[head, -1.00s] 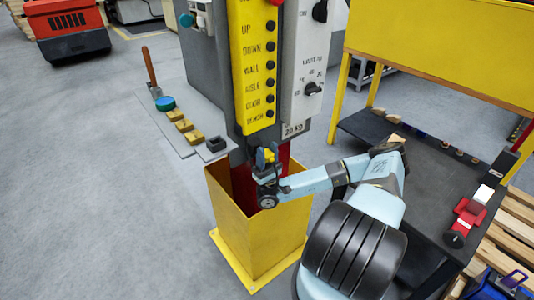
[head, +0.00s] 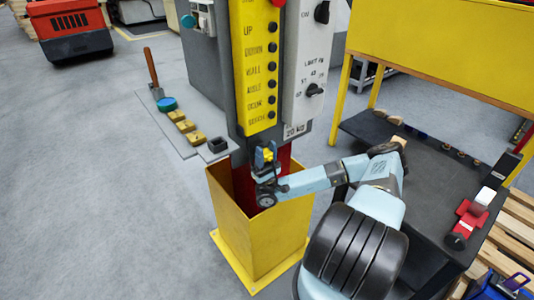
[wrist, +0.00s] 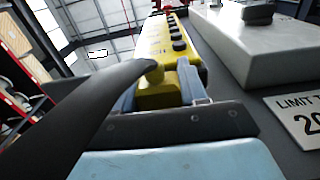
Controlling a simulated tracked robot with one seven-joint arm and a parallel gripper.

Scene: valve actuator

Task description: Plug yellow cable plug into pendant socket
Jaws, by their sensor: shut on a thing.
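My gripper (head: 265,156) is shut on the yellow plug (head: 267,153), just under the lower end of the grey pendant column and above the yellow bin. In the wrist view the yellow plug (wrist: 157,92) sits between the blue fingers of my gripper (wrist: 160,88). The pendant's yellow button panel (head: 259,65) stands above the gripper and runs away ahead in the wrist view (wrist: 168,40). I cannot make out the pendant socket. A thick dark curved shape (wrist: 85,105) crosses the left of the wrist view; I cannot tell if it is the cable.
The open yellow bin (head: 262,225) stands below my gripper. A grey shelf (head: 170,125) at left holds a screwdriver-like tool, yellow blocks and a dark open box (head: 216,147). A white switch box (head: 307,70) is beside the panel. A dark table (head: 440,170) stands at right.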

